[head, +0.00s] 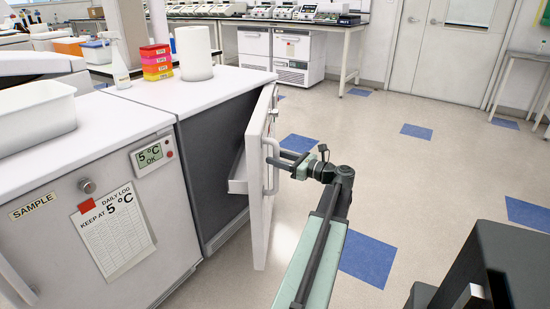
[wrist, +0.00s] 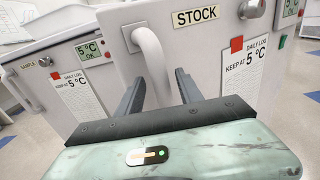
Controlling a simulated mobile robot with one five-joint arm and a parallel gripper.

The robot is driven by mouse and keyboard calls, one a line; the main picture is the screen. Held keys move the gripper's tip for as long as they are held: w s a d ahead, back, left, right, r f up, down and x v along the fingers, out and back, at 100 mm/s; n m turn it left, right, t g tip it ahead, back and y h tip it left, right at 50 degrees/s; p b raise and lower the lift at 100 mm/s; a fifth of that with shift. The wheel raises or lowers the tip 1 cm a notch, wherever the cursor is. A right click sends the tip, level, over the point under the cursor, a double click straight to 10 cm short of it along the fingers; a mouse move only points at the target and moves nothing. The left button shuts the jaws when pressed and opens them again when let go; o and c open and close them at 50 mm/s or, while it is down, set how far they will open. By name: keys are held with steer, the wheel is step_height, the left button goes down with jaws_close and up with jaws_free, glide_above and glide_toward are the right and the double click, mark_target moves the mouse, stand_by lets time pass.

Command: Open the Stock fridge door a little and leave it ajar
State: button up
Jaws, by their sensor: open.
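The Stock fridge door (head: 259,215) stands partly open, swung out from its cabinet, with a dark gap behind it. Its STOCK label (wrist: 196,16) shows in the wrist view. The door's white handle (wrist: 148,48) is a curved bar; it also shows in the head view (head: 275,178). My gripper (head: 276,160) is at the handle on the outer side of the door. In the wrist view my gripper (wrist: 160,78) is open, with the lower part of the handle between its two fingers. Whether either finger touches the handle I cannot tell.
The Sample fridge (head: 60,240) stands to the left, shut, with a white bin (head: 35,115) on top. Coloured boxes (head: 156,62) and a white cylinder (head: 194,55) stand on the Stock fridge top. The floor (head: 420,170) right of the door is clear.

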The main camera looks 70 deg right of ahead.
steer(key=s, duration=0.6)
steer(key=shift+s+a, duration=0.3)
steer(key=shift+a, duration=0.05)
steer(key=shift+s, duration=0.1)
